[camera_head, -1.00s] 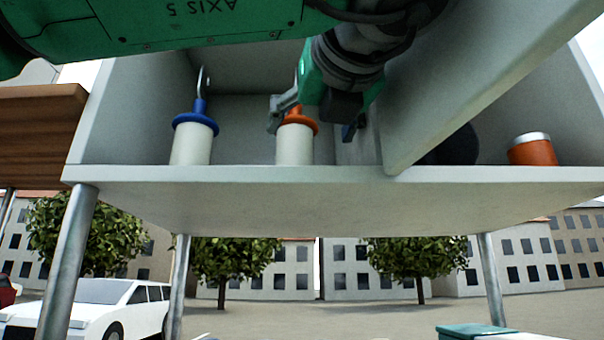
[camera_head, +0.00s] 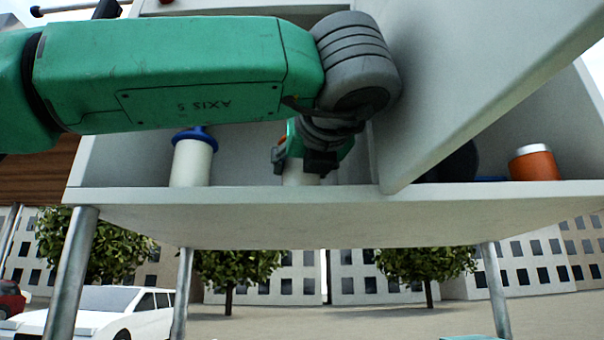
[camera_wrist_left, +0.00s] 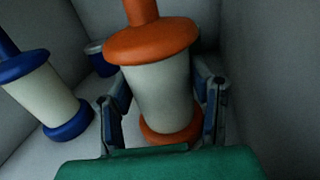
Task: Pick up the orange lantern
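The orange lantern (camera_wrist_left: 160,90) has a white body with an orange cap and base. It stands upright in the left compartment of the shelf, and in the head view only its lower white body (camera_head: 298,174) shows clearly behind my gripper. My left gripper (camera_head: 305,160) is at the lantern. In the left wrist view the left gripper (camera_wrist_left: 160,110) has one finger on each side of the white body, with a small gap visible, so it looks open around it. My right gripper is not in view.
A blue lantern (camera_head: 192,160) stands left of the orange one. A grey divider panel (camera_head: 450,90) rises close to my wrist on the right. An orange canister (camera_head: 533,163) and a dark round object (camera_head: 455,163) stand beyond it.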

